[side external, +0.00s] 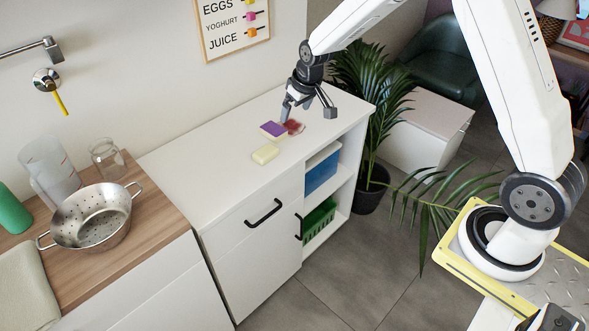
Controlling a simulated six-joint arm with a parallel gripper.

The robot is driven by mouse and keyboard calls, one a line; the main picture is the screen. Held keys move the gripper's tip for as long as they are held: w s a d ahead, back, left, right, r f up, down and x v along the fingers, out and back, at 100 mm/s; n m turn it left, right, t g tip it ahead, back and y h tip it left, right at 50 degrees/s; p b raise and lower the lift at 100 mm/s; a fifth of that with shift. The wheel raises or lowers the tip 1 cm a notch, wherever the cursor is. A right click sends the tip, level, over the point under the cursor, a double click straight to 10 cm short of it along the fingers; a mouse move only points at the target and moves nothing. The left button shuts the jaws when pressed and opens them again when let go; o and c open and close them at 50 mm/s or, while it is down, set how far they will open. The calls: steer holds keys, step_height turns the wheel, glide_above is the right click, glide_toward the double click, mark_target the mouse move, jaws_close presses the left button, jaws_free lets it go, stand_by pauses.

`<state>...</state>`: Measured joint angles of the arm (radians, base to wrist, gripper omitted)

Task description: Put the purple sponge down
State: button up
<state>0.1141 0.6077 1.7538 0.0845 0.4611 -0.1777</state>
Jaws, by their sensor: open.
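The purple sponge (273,129) has a purple top and a paler lower layer. It is on the white cabinet top (215,155), close to a red patterned item (294,127); whether the sponge touches or overlaps that item I cannot tell. My gripper (309,108) is open with its fingers spread, pointing down. One finger is just above and to the right of the purple sponge, and the other is farther right over bare cabinet top. Nothing shows between the fingers.
A pale yellow block (265,154) lies just in front of the sponge. A metal colander (92,217), a glass jar (106,158) and a clear jug (50,165) stand on the wooden counter at left. A plant (372,100) stands right of the cabinet. The cabinet top's left part is clear.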

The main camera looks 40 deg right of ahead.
steer(key=s+a+r, duration=0.1)
steer(key=s+a, duration=0.1)
steer(key=s, duration=1)
steer(key=s+a+r+g, duration=0.1)
steer(key=s+a, duration=0.2)
steer(key=s, duration=0.8)
steer(key=shift+s+a, duration=0.15)
steer(key=shift+s, duration=0.25)
steer(key=w+d+f+n+t, duration=0.2)
steer(key=w+d+f+n, duration=0.1)
steer(key=w+n, duration=0.7)
steer(key=w+d+f+n+t, duration=0.2)
steer(key=w+d+f+n, duration=0.2)
steer(key=w+n, duration=0.6)
steer(key=w+d+f+n+t, duration=0.2)
steer(key=w+f+n, duration=0.4)
steer(key=w+n, duration=0.4)
steer(key=shift+w+d+f+n, duration=0.15)
steer(key=shift+d+n, duration=0.3)
steer(key=shift+n, duration=0.5)
steer(key=shift+w+d+f+n, duration=0.1)
steer(key=shift+d+n, duration=0.3)
steer(key=shift+n, duration=0.55)
steer(key=shift+w+d+f+n, duration=0.15)
steer(key=shift+w+f+n, duration=0.15)
steer(key=shift+n, duration=0.25)
steer(key=shift+w+d+f+n, duration=0.15)
steer(key=shift+f+n, duration=0.2)
steer(key=shift+n, duration=0.2)
